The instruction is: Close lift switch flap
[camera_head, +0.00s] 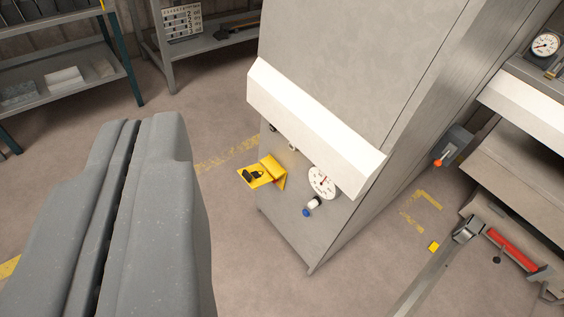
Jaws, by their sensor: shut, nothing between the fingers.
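A yellow flap (273,167) sits on the lower front of the grey cabinet (350,70), below a white slanted hood. It stands out from the panel, with a black part on it. I cannot tell whether this black part is a switch or a latch. My gripper (137,125) fills the left of the view, its two grey fingers shut together and empty. It appears to the left of the flap and apart from it. What lies behind the fingers is hidden.
The white hood (310,125) juts out above the flap. A round gauge (321,182) and a blue-and-white knob (309,207) sit right of it. A red-tipped lever (440,162) is on the cabinet's side. Shelves (70,85) stand at the back left. Open floor shows between.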

